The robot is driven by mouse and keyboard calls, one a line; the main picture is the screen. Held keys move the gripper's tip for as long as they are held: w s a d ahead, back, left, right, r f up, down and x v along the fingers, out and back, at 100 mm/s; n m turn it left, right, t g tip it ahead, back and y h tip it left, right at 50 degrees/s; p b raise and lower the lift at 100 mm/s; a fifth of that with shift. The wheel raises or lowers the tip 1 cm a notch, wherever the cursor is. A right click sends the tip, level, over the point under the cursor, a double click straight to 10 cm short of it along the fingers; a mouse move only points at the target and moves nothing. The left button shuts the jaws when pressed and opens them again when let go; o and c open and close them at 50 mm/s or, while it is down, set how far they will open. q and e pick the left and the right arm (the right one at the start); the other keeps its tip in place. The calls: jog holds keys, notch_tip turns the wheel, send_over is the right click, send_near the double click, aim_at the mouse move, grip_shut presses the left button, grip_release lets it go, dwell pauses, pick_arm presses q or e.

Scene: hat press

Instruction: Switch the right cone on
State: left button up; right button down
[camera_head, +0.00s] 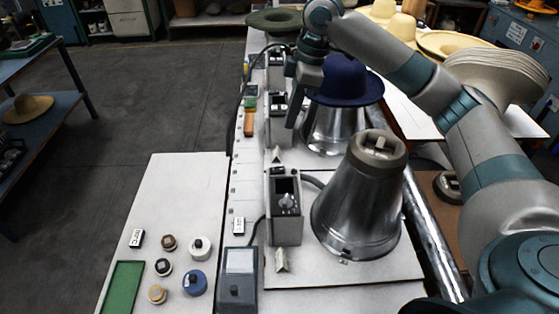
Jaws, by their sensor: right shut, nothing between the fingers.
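A bare metal cone (350,225) stands nearest, with a brown cap on top. A grey control box (285,225) with a dark panel and knob stands just left of it. A second metal cone (322,135) stands farther back under a dark blue hat (345,82). Another control box (274,118) is left of that cone. The picture does not settle which cone is the right one. My right gripper (291,122) points down, shut and empty, between the farther cone and its control box. Contact with the box cannot be told. My left gripper is not in view.
A third control box (276,70) and a green hat (275,20) are farther back. Straw hats (500,75) are stacked behind my right arm. Several small round objects and a green tray (123,288) lie on the white table (185,185) at front left.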

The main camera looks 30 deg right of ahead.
aim_at(280, 169)
jog(key=shift+s, duration=0.15)
dwell(0.3)
jog(key=p+x, duration=0.1)
jog(key=x, duration=0.3)
jog(key=p+x, duration=0.2)
jog(key=x, duration=0.2)
jog(key=d+p+x, duration=0.1)
jog(key=p+x, duration=0.1)
jog(key=x, duration=0.3)
jog(key=shift+s+f, duration=0.15)
jog(key=shift+f, duration=0.4)
